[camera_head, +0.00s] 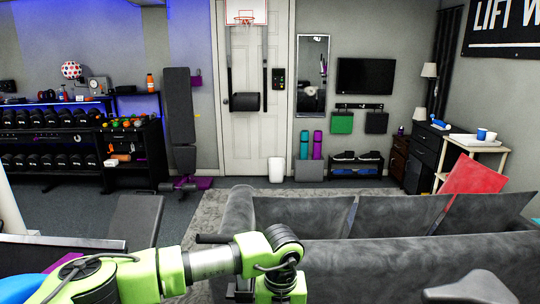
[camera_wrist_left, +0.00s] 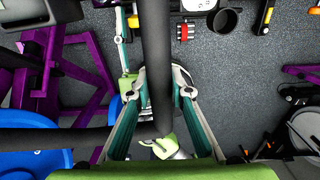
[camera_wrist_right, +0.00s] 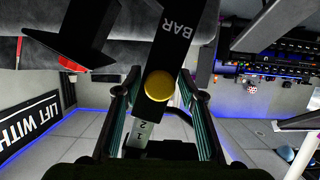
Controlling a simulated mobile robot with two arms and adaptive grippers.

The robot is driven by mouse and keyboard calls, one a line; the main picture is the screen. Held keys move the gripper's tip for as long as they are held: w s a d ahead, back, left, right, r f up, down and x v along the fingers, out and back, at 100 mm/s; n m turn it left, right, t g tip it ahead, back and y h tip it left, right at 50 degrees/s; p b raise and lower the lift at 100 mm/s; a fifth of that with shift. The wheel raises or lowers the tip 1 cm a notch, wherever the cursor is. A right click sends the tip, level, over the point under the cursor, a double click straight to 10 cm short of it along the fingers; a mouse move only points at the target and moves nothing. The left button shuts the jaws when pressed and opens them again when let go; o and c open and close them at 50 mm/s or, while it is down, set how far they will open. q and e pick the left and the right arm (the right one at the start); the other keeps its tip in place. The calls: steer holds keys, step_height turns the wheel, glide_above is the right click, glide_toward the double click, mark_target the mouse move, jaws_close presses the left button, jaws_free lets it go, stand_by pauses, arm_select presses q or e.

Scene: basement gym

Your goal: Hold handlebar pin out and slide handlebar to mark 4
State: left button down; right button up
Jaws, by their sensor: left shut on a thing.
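A dark handlebar (camera_wrist_left: 158,60) runs upright through the left wrist view. My left gripper (camera_wrist_left: 160,82) is shut on it, one finger on each side. In the right wrist view a black bracket marked BAR (camera_wrist_right: 176,40) carries a round yellow pin knob (camera_wrist_right: 159,86).
A grey sofa (camera_head: 350,235) stands in front of my arm in the head view. A dumbbell rack (camera_head: 55,140) is at the left.

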steer(key=c, duration=0.7)
